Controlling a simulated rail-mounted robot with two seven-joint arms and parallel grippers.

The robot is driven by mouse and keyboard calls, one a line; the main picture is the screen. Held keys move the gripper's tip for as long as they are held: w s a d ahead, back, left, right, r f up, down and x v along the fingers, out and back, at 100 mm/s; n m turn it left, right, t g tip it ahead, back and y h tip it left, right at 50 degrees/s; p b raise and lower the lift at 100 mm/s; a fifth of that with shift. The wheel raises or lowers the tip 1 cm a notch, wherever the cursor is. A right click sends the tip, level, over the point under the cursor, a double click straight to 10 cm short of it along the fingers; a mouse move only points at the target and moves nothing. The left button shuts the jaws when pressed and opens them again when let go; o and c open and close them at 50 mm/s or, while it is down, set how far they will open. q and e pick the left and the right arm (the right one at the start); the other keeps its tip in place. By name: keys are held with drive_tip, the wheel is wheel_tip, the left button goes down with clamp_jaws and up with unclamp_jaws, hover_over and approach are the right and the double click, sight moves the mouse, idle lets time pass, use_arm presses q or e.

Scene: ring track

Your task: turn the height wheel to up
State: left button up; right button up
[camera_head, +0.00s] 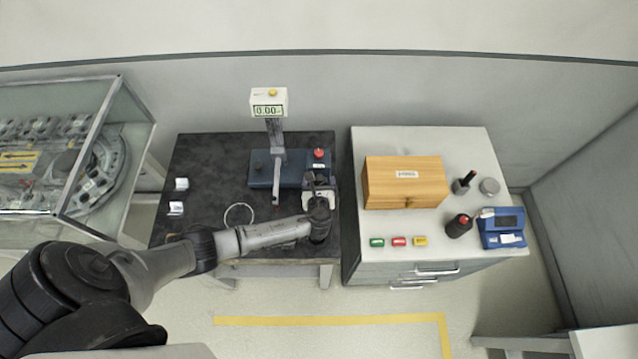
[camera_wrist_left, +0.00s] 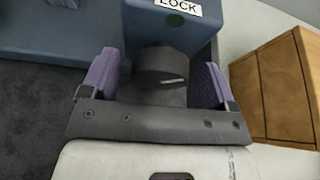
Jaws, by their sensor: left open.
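The height wheel (camera_wrist_left: 163,62) is a dark round knob with a pale line on it, on the front of the blue stand (camera_wrist_left: 40,38) in the left wrist view. My left gripper (camera_wrist_left: 157,66) is open, with one purple finger on each side of the wheel. I cannot tell whether the fingers touch it. In the head view my left gripper (camera_head: 319,187) is at the right front of the blue stand (camera_head: 262,169), and the wheel is hidden there. The display (camera_head: 268,110) above the stand reads 0.00. My right gripper is not in view.
A LOCK label (camera_wrist_left: 178,6) and a green dot are above the wheel. A red button (camera_head: 319,154) tops the stand. A metal ring (camera_head: 239,214) and two white blocks lie on the black table (camera_head: 205,155). A wooden box (camera_head: 405,181) stands on the cabinet to the right.

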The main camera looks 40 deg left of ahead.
use_arm(q)
drive_tip(key=shift+c, duration=0.4)
drive_tip(key=c, duration=0.8)
drive_tip(key=shift+c, duration=0.2)
drive_tip(key=shift+n+t, duration=0.3)
drive_tip(key=shift+n, duration=0.3)
drive_tip(key=shift+f+n+t+h+b, duration=0.15)
drive_tip(key=shift+n+t+h+b, duration=0.25)
drive_tip(key=shift+n+h+b, duration=0.3)
drive_tip(key=shift+s+a+n+t+b, duration=0.1)
drive_tip(key=shift+n+t+b, duration=0.4)
drive_tip(key=shift+n+b, duration=0.4)
drive_tip(key=shift+n+t+h+b, duration=0.4)
drive_tip(key=shift+n+b, duration=0.1)
drive_tip(key=shift+n, duration=0.1)
